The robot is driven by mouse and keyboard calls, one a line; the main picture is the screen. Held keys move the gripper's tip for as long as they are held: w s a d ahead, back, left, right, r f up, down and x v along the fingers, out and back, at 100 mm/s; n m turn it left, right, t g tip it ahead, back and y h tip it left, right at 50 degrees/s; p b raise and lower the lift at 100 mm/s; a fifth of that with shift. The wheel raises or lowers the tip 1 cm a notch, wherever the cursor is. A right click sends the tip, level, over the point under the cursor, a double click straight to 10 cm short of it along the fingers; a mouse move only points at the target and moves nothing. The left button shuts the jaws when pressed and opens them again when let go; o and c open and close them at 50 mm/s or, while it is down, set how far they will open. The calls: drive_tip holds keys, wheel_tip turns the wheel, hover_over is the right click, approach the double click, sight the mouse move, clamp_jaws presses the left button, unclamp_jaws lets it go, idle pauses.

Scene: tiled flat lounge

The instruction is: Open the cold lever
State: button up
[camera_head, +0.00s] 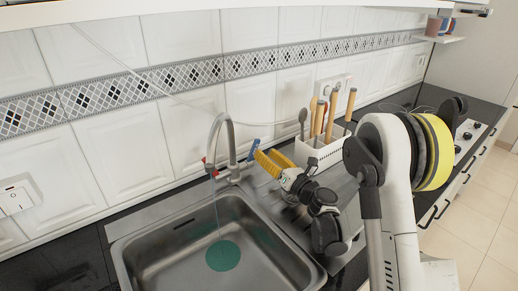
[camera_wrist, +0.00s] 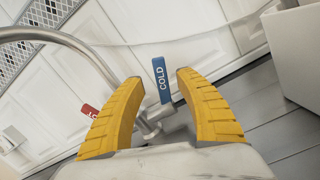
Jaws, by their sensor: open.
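The cold lever is a small blue tab marked COLD (camera_wrist: 161,80), upright between my gripper's fingertips in the wrist view. In the head view the blue lever (camera_head: 254,148) stands to the right of the curved metal faucet (camera_head: 233,140). My gripper (camera_head: 268,164) has two yellow ridged fingers and is open, with its tips by the lever. The wrist view shows my gripper (camera_wrist: 158,85) with a gap on both sides of the blue tab; I see no clear contact. The red lever (camera_wrist: 90,111) is to the left of the left finger, partly hidden by it.
A steel sink (camera_head: 190,245) with a green round spot in its basin lies below the faucet. A thin bluish line runs down from the spout. A white holder (camera_head: 318,153) with wooden-handled utensils stands behind my gripper. The tiled wall (camera_head: 110,160) is close behind.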

drive_tip(key=shift+v, duration=0.75)
drive_tip(key=shift+c, duration=0.2)
